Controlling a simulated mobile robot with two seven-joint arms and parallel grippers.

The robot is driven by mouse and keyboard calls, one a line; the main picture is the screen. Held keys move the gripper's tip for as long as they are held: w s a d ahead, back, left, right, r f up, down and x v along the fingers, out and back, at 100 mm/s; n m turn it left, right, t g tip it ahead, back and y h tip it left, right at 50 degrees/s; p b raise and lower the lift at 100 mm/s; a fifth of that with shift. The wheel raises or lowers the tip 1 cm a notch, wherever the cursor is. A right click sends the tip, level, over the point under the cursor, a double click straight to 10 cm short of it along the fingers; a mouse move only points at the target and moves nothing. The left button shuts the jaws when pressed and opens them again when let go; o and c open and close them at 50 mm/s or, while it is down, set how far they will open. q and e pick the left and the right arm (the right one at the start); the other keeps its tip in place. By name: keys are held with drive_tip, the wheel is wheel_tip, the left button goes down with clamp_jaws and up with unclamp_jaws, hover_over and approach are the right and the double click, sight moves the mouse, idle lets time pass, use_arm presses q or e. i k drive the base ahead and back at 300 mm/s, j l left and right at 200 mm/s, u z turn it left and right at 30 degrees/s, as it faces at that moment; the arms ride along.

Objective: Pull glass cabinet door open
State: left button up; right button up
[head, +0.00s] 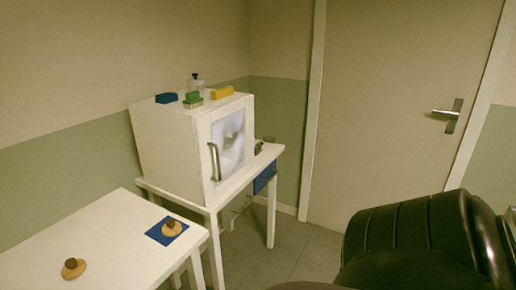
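A white cabinet (165,146) stands on a white table against the left wall. Its glass door (228,143) has a white frame and faces right, toward the room. The door looks shut. A grey vertical bar handle (214,162) is on the door's left side. The glass is pale and reflective, so I cannot make out what is inside. A large dark part of my own body fills the lower right. Neither of my grippers is in view, and nothing touches the handle.
A nearer white table (112,222) holds a blue mat (155,234) and two small round brown-topped items. Floor (285,245) shows clear before the grey room door (400,110).

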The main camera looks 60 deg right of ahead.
sight(202, 123)
drive_tip(key=z, duration=1.45)
